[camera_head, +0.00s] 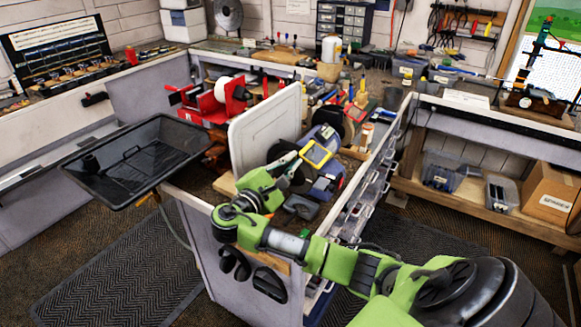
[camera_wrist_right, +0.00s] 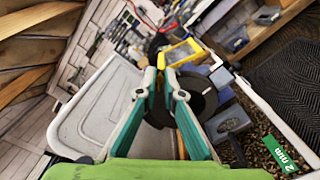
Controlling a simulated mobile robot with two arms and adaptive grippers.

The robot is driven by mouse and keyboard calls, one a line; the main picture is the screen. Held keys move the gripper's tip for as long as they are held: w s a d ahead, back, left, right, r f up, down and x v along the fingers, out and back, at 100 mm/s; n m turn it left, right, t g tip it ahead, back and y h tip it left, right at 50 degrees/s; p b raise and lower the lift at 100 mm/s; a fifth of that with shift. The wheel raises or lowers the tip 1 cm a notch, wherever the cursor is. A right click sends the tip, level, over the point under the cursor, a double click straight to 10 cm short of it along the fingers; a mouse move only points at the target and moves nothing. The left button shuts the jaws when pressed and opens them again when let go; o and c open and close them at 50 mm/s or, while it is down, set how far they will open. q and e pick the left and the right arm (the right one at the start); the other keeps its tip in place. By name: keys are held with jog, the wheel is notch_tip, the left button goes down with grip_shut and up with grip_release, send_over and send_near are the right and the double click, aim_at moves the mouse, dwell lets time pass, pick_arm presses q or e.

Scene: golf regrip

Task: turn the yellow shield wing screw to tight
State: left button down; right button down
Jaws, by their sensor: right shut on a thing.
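The bench grinder (camera_head: 327,186) is dark blue and stands on the workbench. Its yellow-framed shield (camera_head: 319,152) faces my right arm, and the yellow frame (camera_wrist_right: 184,50) also shows in the right wrist view. My right gripper (camera_head: 297,160) reaches the left side of this yellow frame. In the right wrist view, the green-and-white fingers of my right gripper (camera_wrist_right: 162,70) come together at the frame's left lower edge, shut on the yellow shield wing screw. The screw itself is mostly hidden between the fingertips. A dark grinding wheel (camera_wrist_right: 190,97) lies just behind the fingers. My left gripper is not in view.
A pale upright panel (camera_head: 266,128) stands close left of the grinder. A black tray (camera_head: 135,160) is farther left. A dark block (camera_wrist_right: 228,122) sits on the bench right of my fingers. Tools and a red machine (camera_head: 213,101) crowd the bench behind.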

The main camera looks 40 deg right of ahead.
jog(key=shift+f+m+b, duration=0.15)
jog(key=shift+m+b, duration=1.7)
jog(key=shift+m, duration=0.1)
jog(key=shift+f+m+b, duration=0.15)
jog(key=shift+m+b, duration=1.65)
jog(key=shift+m, duration=0.15)
jog(key=c, duration=2.2)
grip_release()
jog(key=shift+r, duration=0.15)
jog(key=v, duration=1.2)
jog(key=shift+a, duration=0.1)
